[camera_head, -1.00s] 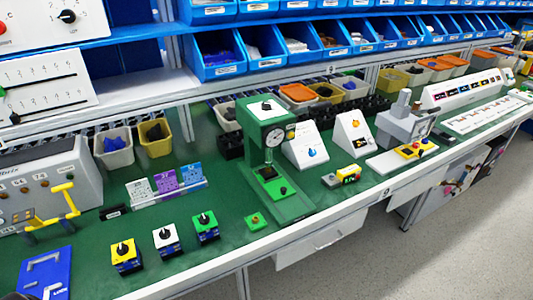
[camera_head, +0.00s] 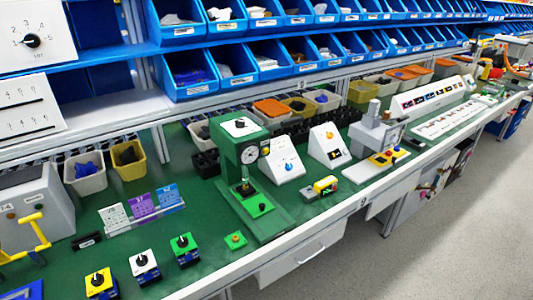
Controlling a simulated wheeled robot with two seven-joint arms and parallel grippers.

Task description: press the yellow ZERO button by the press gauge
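The green press (camera_head: 229,156) stands on the green bench top near the middle of the head view. Its round white-faced press gauge (camera_head: 249,154) is on the right side of its head. A very small yellowish spot (camera_head: 265,151) shows just right of the gauge. It looks like the yellow ZERO button, but its label is too small to read. Neither of my grippers is in the view, and nothing touches the press.
Right of the press stand two white sloped panels (camera_head: 287,168) and a yellow-and-grey block (camera_head: 323,187). Blue bins (camera_head: 190,77) overhang behind.

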